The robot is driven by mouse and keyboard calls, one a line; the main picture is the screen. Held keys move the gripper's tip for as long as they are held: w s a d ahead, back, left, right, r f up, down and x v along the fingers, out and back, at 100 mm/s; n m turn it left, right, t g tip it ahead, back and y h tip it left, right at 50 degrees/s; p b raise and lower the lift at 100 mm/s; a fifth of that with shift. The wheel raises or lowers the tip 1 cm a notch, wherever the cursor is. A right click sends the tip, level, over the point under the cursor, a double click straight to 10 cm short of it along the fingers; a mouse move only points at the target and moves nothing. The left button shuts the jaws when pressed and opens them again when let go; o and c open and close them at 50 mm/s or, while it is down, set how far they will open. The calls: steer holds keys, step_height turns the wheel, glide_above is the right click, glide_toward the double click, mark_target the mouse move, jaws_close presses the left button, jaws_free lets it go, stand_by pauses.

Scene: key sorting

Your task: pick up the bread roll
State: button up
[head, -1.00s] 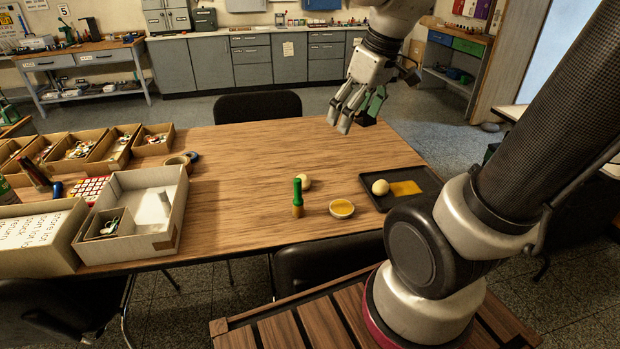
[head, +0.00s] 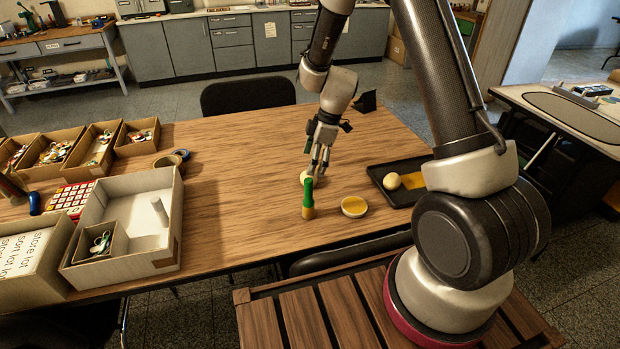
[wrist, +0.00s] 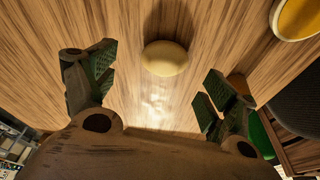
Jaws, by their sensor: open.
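A pale, rounded bread roll (head: 304,176) lies on the wooden table, partly hidden by my gripper and standing behind a green-topped brown upright object (head: 308,200). My gripper (head: 319,166) points down just above and beside the roll, its fingers apart. In the wrist view the roll (wrist: 165,58) shows whole, between the lines of the two spread fingers and a little beyond their tips. Nothing is between the fingers (wrist: 155,88). A second pale, round, roll-like thing (head: 391,180) lies on a black tray (head: 384,166) to the right.
A small yellow-topped dish (head: 354,206) stands right of the green-topped object, and also shows at the wrist view's top right (wrist: 298,18). Cardboard boxes (head: 176,215) fill the table's left side. The table's middle (head: 240,170) is clear.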

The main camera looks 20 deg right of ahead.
steer(key=x, duration=0.5)
steer(key=shift+s+f, duration=0.25)
steer(key=shift+s, duration=0.05)
steer(key=c, duration=1.1)
